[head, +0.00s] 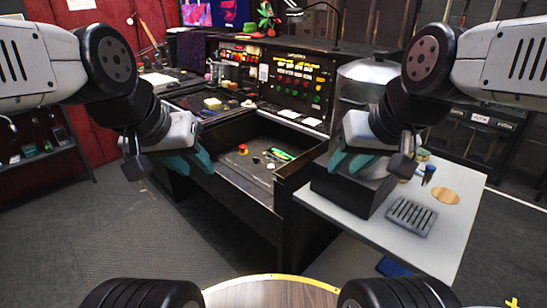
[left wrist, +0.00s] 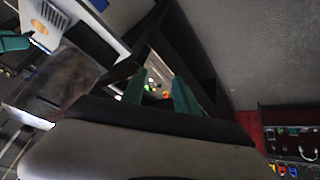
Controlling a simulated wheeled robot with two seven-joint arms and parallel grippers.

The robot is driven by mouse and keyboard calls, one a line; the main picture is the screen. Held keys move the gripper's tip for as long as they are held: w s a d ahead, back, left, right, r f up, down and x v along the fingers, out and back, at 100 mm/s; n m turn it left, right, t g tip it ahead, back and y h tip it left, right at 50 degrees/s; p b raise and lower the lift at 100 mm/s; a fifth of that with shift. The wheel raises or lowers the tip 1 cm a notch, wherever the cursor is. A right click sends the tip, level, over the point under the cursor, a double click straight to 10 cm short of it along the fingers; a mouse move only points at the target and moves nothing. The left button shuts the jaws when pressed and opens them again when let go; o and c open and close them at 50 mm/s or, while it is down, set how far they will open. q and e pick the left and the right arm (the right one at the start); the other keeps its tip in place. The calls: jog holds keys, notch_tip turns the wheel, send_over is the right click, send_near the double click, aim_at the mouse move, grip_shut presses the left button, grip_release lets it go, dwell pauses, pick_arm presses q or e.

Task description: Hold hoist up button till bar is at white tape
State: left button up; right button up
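A black control panel (head: 297,80) with rows of red, green and yellow buttons stands at the back centre of the head view. Its labels are too small to read, so I cannot tell which is the hoist up button. I cannot make out a bar or white tape. My left gripper (head: 190,164) is open and empty, in front of the desk and left of its open well. Its two teal fingers stand apart in the left wrist view (left wrist: 160,92). My right gripper (head: 350,162) is open and empty, near the metal urn at the right.
The desk well (head: 232,170) holds a red knob (head: 243,149) and a green-lit item (head: 280,154). A metal urn (head: 368,75) and a white table (head: 385,232) with a slotted grey tray (head: 411,216) are at the right. Grey floor (head: 150,235) is clear at the left.

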pick_arm(q)
grip_shut()
dwell(1.6)
